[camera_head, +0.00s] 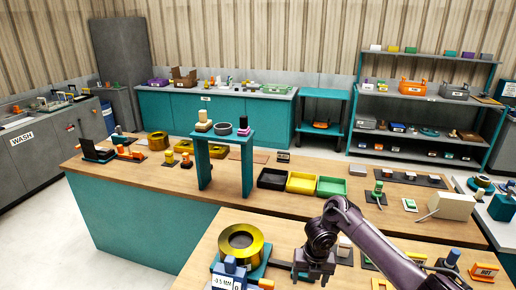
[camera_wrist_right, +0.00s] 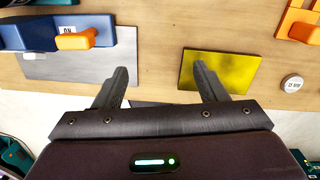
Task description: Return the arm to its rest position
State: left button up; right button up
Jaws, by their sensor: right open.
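My right arm (camera_head: 385,240) comes in from the lower right in the head view. Its dark gripper (camera_head: 318,272) hangs over the near wooden bench, to the right of a gold ring-shaped part (camera_head: 241,243) on a teal base. In the right wrist view, the two fingers of the right gripper (camera_wrist_right: 162,85) are spread apart with nothing between them. Below them lie a grey plate (camera_wrist_right: 75,65) on the left and a yellow plate (camera_wrist_right: 218,70) on the right, both apart from any grip. My left gripper is in neither view.
A blue device marked -0.5 MM (camera_head: 229,277) stands at the near bench's front. Several small fixtures, including one labelled HOT (camera_head: 484,272), sit to the right. Black, yellow and green trays (camera_head: 301,182) lie on the bench behind, beside a teal stand (camera_head: 247,165).

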jog(key=s+a+f+m+t+y, duration=0.3)
jog(key=s+a+m, duration=0.5)
jog(key=a+m, duration=0.45)
jog(key=s+d+r+m+h, duration=0.2)
jog(key=s+d+r+m, duration=0.3)
jog(key=s+d+m, duration=0.4)
jog(key=s+d+r+m+h, duration=0.1)
jog(key=s+d+r+m, duration=0.4)
jog(key=s+d+m, duration=0.45)
jog(key=s+a+f+m+g+b, duration=0.2)
jog(key=f+b, duration=0.5)
jog(key=f, duration=3.1)
pick_arm(q)
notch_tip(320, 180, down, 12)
jog(key=b, duration=0.4)
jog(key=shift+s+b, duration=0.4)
pick_arm(e)
jog(key=s+d+f, duration=0.2)
jog(key=s+f, duration=0.8)
jog(key=f, duration=0.1)
jog(key=s+d+f, duration=0.2)
jog(key=s+f, duration=0.8)
jog(key=f, duration=0.1)
jog(key=shift+s+n+g, duration=0.25)
jog(key=shift+n+g, duration=0.05)
jog(key=shift+n, duration=0.1)
